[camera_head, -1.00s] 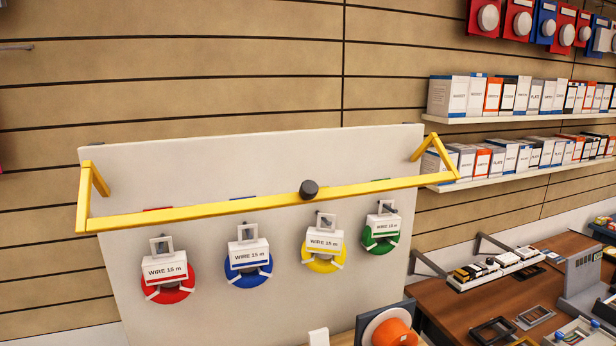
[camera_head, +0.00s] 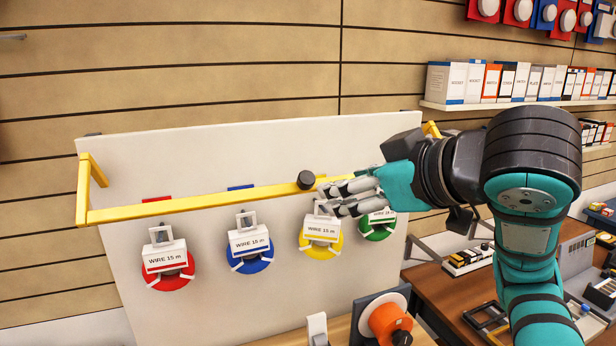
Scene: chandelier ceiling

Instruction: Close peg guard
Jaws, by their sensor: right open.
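The peg guard is a yellow bar (camera_head: 200,205) running across the front of a pale panel (camera_head: 250,150), with angled end arms at both sides. A black round knob (camera_head: 306,180) sits on the bar near its middle. My right gripper (camera_head: 325,197) is open, its fingers just right of and slightly below the knob. I cannot tell whether they touch the bar. The gripper and arm hide the bar's right part. Below the bar hang red (camera_head: 170,278), blue (camera_head: 252,262), yellow (camera_head: 318,247) and green (camera_head: 376,232) wire coils with white labels. My left gripper is not in view.
Shelves of small boxes (camera_head: 520,82) line the slatted wall at the right. A brown counter (camera_head: 450,298) with trays stands lower right. An orange item (camera_head: 388,322) stands below the panel.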

